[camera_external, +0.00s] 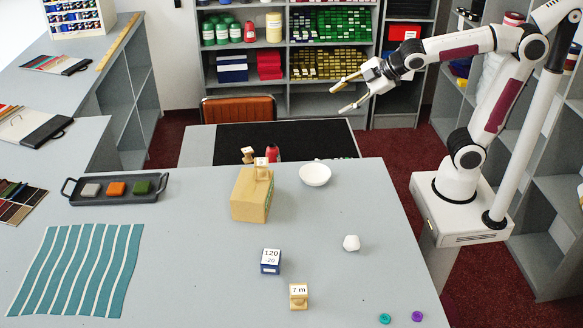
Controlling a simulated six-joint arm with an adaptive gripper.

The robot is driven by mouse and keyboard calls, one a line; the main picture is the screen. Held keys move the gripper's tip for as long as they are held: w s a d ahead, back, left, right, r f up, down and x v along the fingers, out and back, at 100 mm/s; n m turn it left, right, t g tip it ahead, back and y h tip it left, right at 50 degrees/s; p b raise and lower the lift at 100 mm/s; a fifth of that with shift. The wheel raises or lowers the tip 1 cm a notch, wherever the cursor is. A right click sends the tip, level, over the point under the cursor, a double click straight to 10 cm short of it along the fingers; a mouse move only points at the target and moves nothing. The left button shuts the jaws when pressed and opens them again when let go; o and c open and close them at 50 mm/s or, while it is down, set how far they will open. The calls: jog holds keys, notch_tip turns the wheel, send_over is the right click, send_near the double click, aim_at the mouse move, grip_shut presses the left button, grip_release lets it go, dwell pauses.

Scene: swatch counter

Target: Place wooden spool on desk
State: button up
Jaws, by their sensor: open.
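A small light-wood piece that looks like a spool (262,169) stands on top of the tan wooden box (250,198) at the middle of the grey desk (200,250). A similar wooden piece (248,154) shows behind the box, its lower part hidden. A wooden block marked "7 m" (299,296) sits near the front; I cannot tell whether it is a spool too. My gripper (339,100) is open and empty, held in the air at the upper right, well apart from these pieces, with its fingers pointing left.
A red bottle (272,153) is behind the box, a white bowl (315,175) right of it. A blue "120" block (271,262), white faceted piece (351,243), dark tray (115,190) and striped swatch (75,270) lie around. The desk's right middle is mostly clear.

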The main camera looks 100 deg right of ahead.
jog(key=s+a+f+m+g+y, duration=0.1)
jog(key=s+a+f+m, duration=0.2)
jog(key=s+a, duration=0.3)
jog(key=s+a+f+m+g+y, duration=0.2)
jog(key=s+a+f, duration=0.3)
jog(key=s, duration=0.7)
jog(key=shift+s+a+m+y, duration=0.25)
jog(key=shift+a+m+y, duration=0.05)
jog(key=shift+a+m, duration=0.3)
